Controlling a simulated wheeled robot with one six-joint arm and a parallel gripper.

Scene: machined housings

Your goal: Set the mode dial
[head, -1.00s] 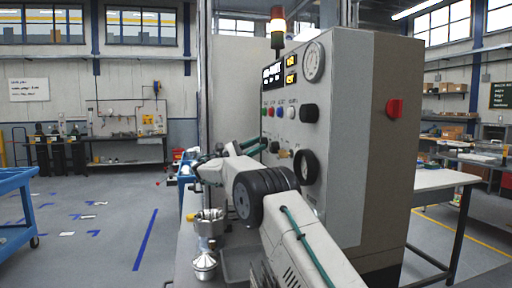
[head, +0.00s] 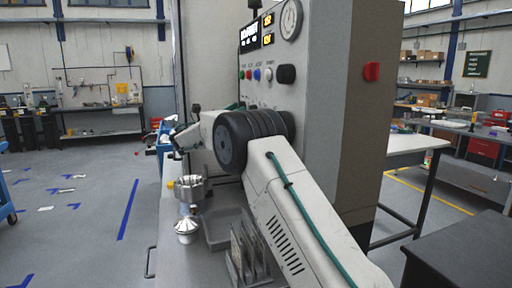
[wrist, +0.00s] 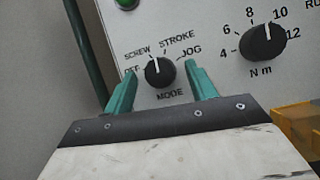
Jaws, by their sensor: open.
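The mode dial (wrist: 160,73) is a small black knob on the pale panel in the wrist view, marked MODE below and OFF, SCREW, STROKE and JOG around it. Its white line points up and slightly left, between the SCREW and STROKE labels. My gripper (wrist: 160,68) is open, with one teal finger on each side of the dial. A gap shows between the dial and each finger.
A larger black N m knob (wrist: 263,41) sits right of the dial. The machine cabinet (head: 335,120) carries a gauge (head: 291,19), coloured buttons and a red switch (head: 372,71).

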